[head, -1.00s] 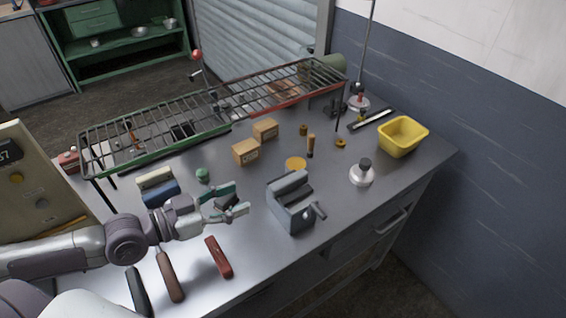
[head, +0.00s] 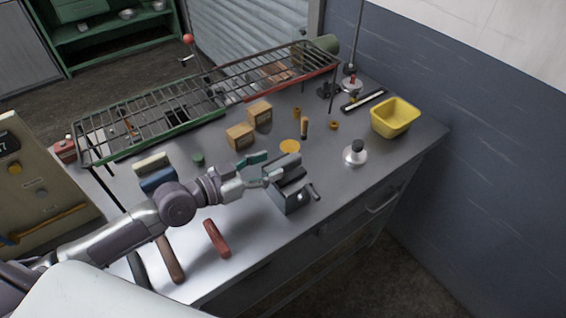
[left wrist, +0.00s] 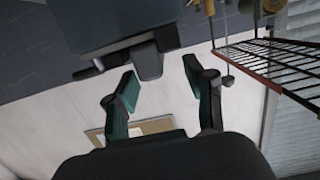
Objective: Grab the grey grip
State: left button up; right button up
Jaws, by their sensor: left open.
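The grey vise-like grip (head: 293,199) stands on the metal workbench, with a small crank handle at its right. My left gripper (head: 280,168) is open at the upper edge of the grip, covering part of its top. In the left wrist view, the open fingers (left wrist: 160,92) are spread on either side, with a dark jaw block of the grip (left wrist: 149,62) between and beyond them. I cannot tell whether they touch it. My right gripper is not in view.
A red handle (head: 216,239), a brown handle (head: 170,260) and a dark handle (head: 138,268) lie at the front left. Small boxes (head: 240,136) and a wire rack (head: 150,125) are behind. A yellow bin (head: 393,118) stands right. The bench front right of the grip is clear.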

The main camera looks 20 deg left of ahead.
aim_at(280, 163)
pick_arm(q)
jog(key=p+x, duration=0.1)
jog(key=x, duration=0.2)
jog(key=shift+w+d+r+p, duration=0.1)
jog(key=shift+w+d+p, duration=0.1)
jog(key=shift+d+p, duration=0.2)
jog(key=shift+w+d+f, duration=0.2)
jog(key=shift+w+d, duration=0.1)
jog(key=shift+d, duration=0.05)
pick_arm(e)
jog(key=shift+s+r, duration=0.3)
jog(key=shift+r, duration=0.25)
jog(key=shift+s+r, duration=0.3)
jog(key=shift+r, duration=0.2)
pick_arm(q)
jog(key=shift+a, duration=0.1)
grip_shut()
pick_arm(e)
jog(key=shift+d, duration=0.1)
